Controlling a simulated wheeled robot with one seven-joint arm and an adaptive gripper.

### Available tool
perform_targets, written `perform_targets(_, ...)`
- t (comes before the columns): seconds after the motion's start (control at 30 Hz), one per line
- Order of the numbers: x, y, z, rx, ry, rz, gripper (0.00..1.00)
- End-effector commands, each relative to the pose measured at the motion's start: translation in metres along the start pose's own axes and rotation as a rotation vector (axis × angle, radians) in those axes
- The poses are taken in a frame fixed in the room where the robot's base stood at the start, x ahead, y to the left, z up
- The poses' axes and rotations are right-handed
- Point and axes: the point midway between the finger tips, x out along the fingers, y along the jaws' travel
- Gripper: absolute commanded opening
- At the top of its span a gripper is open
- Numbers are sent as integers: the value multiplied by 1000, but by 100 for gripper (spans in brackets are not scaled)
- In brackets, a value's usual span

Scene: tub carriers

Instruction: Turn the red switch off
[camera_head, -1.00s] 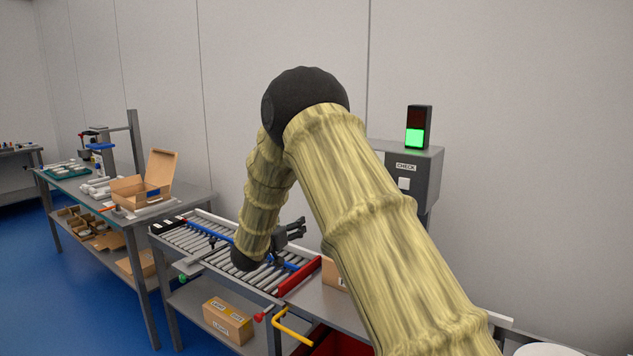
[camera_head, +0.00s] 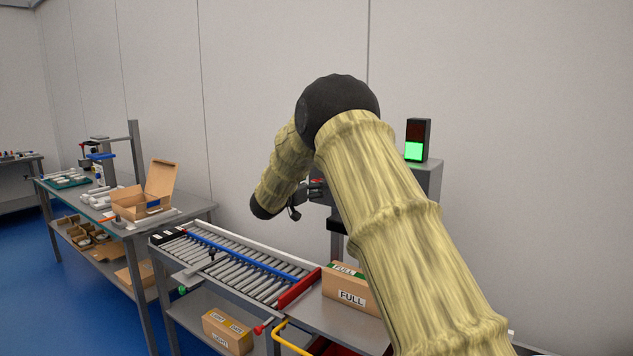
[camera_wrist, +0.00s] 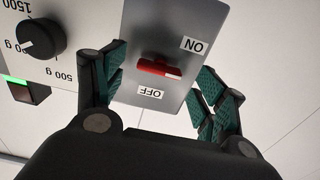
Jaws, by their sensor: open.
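The red switch (camera_wrist: 158,67) is a short red lever with a pale mark at its right end, on a grey plate (camera_wrist: 138,30). The wrist view sees the plate upside down, with the ON label (camera_wrist: 193,45) above right and the OFF label (camera_wrist: 150,92) below the lever. I cannot tell which setting it is in. My gripper (camera_wrist: 162,74) is open, one green-padded finger on each side of the lever, with nothing held. In the head view my gripper (camera_head: 308,190) is at the grey control box (camera_head: 430,180), partly behind my arm.
A black dial (camera_wrist: 40,38) with gram marks sits left of the plate. A light tower (camera_head: 415,140) on the box glows green below. A roller conveyor (camera_head: 235,262) with a red bar (camera_head: 298,288) and a FULL carton (camera_head: 350,290) stand below my gripper.

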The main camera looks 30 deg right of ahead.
Motion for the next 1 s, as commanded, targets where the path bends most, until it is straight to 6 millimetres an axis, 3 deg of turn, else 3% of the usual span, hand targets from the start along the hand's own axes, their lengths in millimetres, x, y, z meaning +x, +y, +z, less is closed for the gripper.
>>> perform_targets(0.2,20,0,0,-1,0,1,71)
perform_targets(0.57,24,0,0,0,0,0,71)
perform_targets(0.83,23,0,0,0,0,0,26)
perform_targets(1.0,23,0,0,3,0,0,26)
